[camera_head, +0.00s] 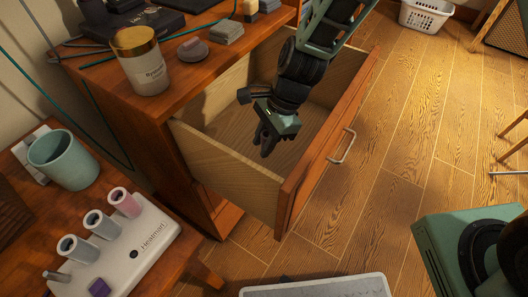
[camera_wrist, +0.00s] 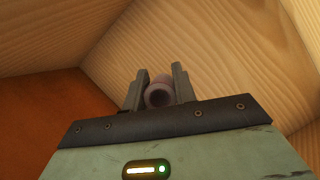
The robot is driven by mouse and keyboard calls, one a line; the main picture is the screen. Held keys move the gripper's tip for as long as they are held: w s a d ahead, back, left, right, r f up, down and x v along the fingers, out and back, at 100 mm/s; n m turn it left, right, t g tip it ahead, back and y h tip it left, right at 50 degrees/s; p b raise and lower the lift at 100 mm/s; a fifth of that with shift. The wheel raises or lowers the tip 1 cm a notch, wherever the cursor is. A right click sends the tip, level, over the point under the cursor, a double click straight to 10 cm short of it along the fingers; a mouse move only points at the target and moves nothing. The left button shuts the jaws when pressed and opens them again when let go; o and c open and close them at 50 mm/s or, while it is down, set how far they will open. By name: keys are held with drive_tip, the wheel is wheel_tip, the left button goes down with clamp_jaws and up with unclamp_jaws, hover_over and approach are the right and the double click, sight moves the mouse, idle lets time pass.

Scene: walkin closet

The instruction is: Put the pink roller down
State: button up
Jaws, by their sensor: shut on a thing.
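My gripper (camera_head: 267,146) points down into the open wooden drawer (camera_head: 225,168). In the wrist view, my gripper (camera_wrist: 160,80) is shut on a pinkish, hollow roller (camera_wrist: 160,95), which sits between the two fingers with its open end facing the camera. Drawer boards lie beyond it; I cannot tell whether the roller touches the bottom. In the head view the fingers hide the held roller. Another pink roller (camera_head: 125,202) stands upright on the white roller base (camera_head: 150,245) at the lower left, beside grey rollers.
The drawer's front (camera_head: 325,140) has a metal handle (camera_head: 343,146). On the cabinet top stand a gold-lidded jar (camera_head: 141,65), a round grey item (camera_head: 193,50) and a dark box (camera_head: 140,22). A teal cup (camera_head: 63,160) is on the lower left table. The drawer interior around my gripper looks empty.

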sight(264, 163)
drive_tip(key=shift+f+b, duration=0.35)
drive_tip(key=shift+f, duration=2.4)
drive_tip(key=shift+f, duration=0.15)
drive_tip(key=o, duration=1)
drive_tip(key=shift+c, duration=0.2)
drive_tip(key=p+v, duration=0.2)
drive_tip(key=v, duration=1)
